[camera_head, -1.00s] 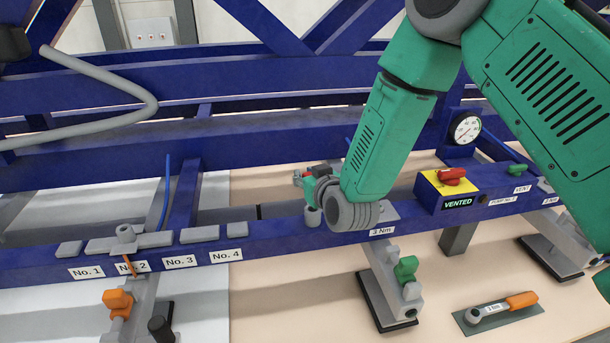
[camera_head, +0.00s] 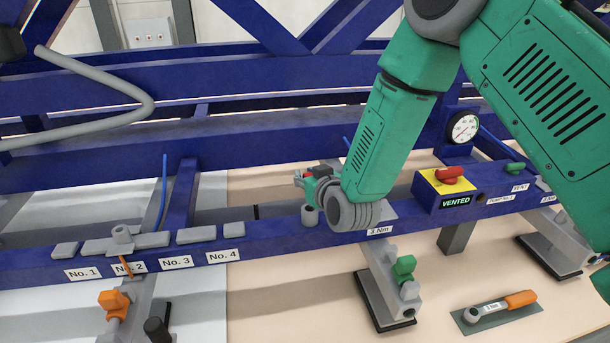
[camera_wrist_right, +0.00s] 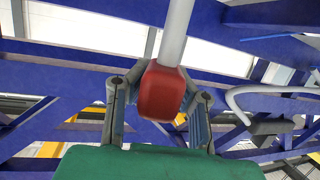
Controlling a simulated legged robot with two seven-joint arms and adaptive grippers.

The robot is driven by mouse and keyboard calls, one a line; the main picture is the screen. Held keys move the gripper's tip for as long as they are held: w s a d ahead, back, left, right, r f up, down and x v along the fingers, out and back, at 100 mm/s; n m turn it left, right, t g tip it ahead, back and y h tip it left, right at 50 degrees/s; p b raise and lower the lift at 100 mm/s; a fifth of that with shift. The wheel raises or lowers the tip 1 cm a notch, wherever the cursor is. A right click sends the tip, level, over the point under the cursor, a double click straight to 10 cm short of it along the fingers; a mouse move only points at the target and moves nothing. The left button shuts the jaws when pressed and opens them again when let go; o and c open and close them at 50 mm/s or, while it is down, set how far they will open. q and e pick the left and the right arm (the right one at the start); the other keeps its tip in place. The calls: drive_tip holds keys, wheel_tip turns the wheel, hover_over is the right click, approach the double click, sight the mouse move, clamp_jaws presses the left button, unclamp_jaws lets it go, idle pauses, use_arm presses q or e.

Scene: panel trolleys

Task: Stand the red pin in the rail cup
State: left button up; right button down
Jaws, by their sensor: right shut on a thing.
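The red pin shows in the right wrist view as a red block (camera_wrist_right: 161,92) with a pale grey shaft (camera_wrist_right: 176,30) running out of it towards the top of the picture. My right gripper (camera_wrist_right: 158,98) is shut on the red block, one finger on each side. In the head view my right gripper (camera_head: 318,184) is small, beyond my green forearm, with bits of red at its far side. A short grey cup-like cylinder (camera_head: 310,216) stands on the blue rail just below it; I take it for the rail cup. Whether pin and cup touch is hidden. My left gripper is not in view.
The blue rail (camera_head: 275,242) carries grey clamp pieces above labels No. 1 to No. 4. A yellow valve box (camera_head: 427,192) with a red knob and a gauge (camera_head: 465,128) stand to the right. Blue frame beams cross behind.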

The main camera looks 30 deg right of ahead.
drive_tip(key=shift+d+f+b, duration=0.3)
drive_tip(key=shift+d+f, duration=0.05)
drive_tip(key=shift+f, duration=0.2)
drive_tip(key=shift+a+f+b, duration=0.25)
drive_tip(key=shift+f+b, duration=0.05)
drive_tip(key=shift+f, duration=0.05)
drive_tip(key=shift+f, duration=0.1)
drive_tip(key=shift+d+f+b, duration=0.1)
drive_tip(key=shift+f+b, duration=0.35)
drive_tip(key=shift+f, duration=0.1)
drive_tip(key=shift+f+b, duration=0.55)
drive_tip(key=shift+f, duration=0.2)
drive_tip(key=c, duration=1.4)
unclamp_jaws()
drive_tip(key=shift+o, duration=0.2)
